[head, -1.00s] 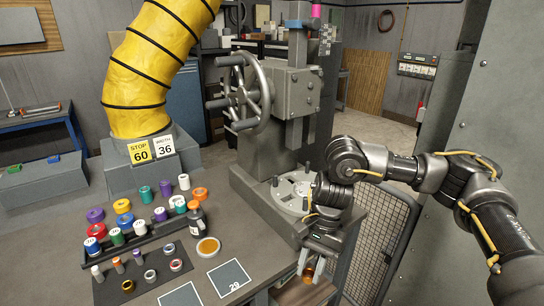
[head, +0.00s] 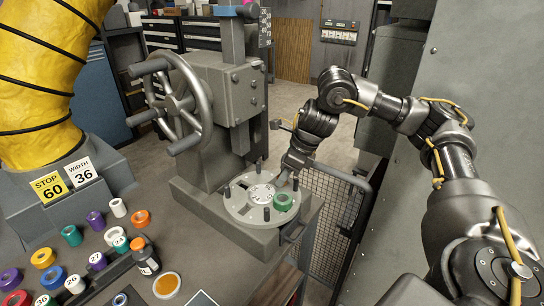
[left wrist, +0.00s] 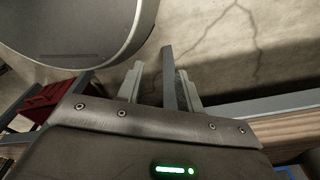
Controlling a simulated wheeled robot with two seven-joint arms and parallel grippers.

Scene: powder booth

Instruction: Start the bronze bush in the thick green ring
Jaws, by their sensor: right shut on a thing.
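The thick green ring (head: 284,202) lies on the round plate (head: 236,206) of the press, on its near right side. My right gripper (head: 283,181) is just behind and above the ring, its fingers pointing down and left. It is shut on the bronze bush, which showed between its fingers in the earlier head view. The bush itself is hidden or too small to make out now. I cannot tell whether it touches the ring. My left gripper (left wrist: 158,82) is in the left wrist view only, its fingers apart with nothing clearly held.
The grey press (head: 212,90) with its handwheel (head: 172,103) stands left of my right arm. Several dark pegs stand up from the plate. A mesh guard (head: 330,215) is to the right.

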